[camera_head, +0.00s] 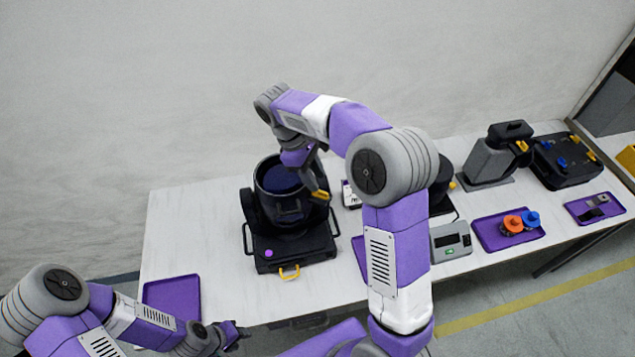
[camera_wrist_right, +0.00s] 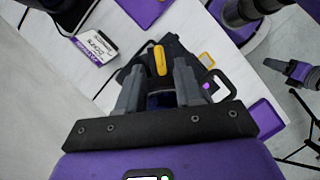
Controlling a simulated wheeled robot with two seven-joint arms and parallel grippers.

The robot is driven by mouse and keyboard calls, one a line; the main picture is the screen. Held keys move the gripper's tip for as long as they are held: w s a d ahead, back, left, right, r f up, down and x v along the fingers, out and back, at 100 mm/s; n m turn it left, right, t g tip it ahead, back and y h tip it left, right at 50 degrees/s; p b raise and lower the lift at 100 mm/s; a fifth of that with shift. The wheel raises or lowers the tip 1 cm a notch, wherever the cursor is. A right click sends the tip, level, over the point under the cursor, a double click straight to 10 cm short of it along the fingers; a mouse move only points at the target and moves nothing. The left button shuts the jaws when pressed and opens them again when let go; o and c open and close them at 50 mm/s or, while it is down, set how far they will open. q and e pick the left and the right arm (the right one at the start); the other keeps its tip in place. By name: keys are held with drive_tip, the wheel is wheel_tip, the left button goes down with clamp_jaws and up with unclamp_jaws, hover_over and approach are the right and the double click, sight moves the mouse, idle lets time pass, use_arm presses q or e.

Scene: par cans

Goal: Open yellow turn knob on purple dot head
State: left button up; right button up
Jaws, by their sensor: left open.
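The purple dot head is a black par can (camera_head: 285,205) on a black base, with a purple dot (camera_head: 268,254) on the base's front. The dot also shows in the right wrist view (camera_wrist_right: 206,86). A yellow turn knob (camera_head: 320,195) is on the can's right side. My right gripper (camera_head: 312,180) is just above it. In the right wrist view the knob (camera_wrist_right: 160,60) lies between and beyond the spread fingers (camera_wrist_right: 160,80); I cannot tell whether they touch it. My left gripper (camera_head: 236,334) is open and empty, low at the table's front edge.
A yellow loop (camera_head: 289,272) is on the base's front. A purple tray (camera_head: 172,297) lies at left. To the right are a grey meter (camera_head: 451,239), a tray with orange and blue knobs (camera_head: 508,232), a grey stand (camera_head: 487,161) and a black case (camera_head: 566,160). My right arm hides part of the table.

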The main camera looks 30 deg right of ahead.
sight(322, 192)
drive_tip(key=x, duration=0.4)
drive_tip(key=shift+w, duration=0.2)
drive_tip(key=shift+s+f, duration=0.15)
drive_tip(key=shift+f, duration=0.15)
drive_tip(key=shift+c, duration=0.4)
clamp_jaws()
